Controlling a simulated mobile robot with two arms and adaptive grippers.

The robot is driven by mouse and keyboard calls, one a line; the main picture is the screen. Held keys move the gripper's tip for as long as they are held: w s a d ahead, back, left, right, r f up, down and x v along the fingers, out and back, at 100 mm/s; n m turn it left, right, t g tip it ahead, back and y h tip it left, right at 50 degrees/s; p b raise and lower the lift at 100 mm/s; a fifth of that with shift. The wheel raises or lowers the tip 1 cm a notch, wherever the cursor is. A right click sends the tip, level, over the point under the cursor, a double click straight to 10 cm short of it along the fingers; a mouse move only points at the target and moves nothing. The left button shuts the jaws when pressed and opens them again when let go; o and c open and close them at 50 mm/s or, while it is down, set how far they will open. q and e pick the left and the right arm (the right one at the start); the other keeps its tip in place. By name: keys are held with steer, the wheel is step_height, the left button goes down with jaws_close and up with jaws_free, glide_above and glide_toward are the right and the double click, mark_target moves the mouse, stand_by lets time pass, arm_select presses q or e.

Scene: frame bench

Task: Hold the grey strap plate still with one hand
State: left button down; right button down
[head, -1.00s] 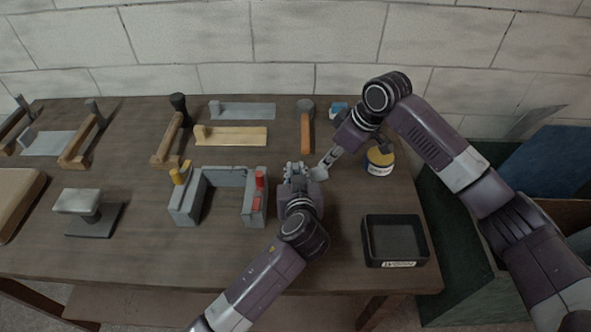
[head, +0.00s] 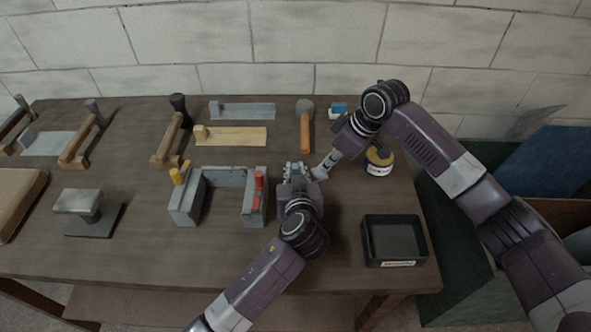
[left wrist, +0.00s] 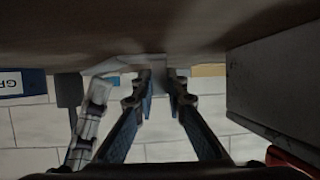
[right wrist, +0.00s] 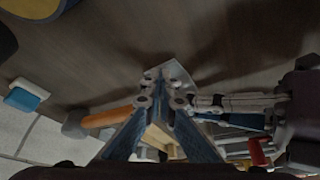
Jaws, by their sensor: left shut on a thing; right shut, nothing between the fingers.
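The grey strap plate (right wrist: 181,72) is a small flat light-grey piece low over the table, seen in the right wrist view. In the head view it is mostly hidden between my two grippers. My left gripper (head: 297,170) is shut on it, just right of the grey frame fixture. In the left wrist view a grey piece (left wrist: 178,72) shows at the fingertips. My right gripper (head: 323,172) is shut and empty, coming in from the right, its tips close to the plate. In the right wrist view its tips overlap the plate; I cannot tell whether they touch.
The grey fixture (head: 185,205) with yellow and red clamps stands left of my left gripper. A black tray (head: 369,252) is at front right. The front middle table is clear.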

arm_select(q)
steer(key=shift+d, duration=0.1)
arm_select(e)
steer(key=shift+s+f, duration=0.25)
steer(key=shift+f, duration=0.75)
steer(key=shift+a, duration=0.1)
steer(key=shift+w+r, duration=0.15)
steer(key=shift+r, duration=4.15)
arm_select(q)
steer(key=c, duration=1.9)
jaws_free()
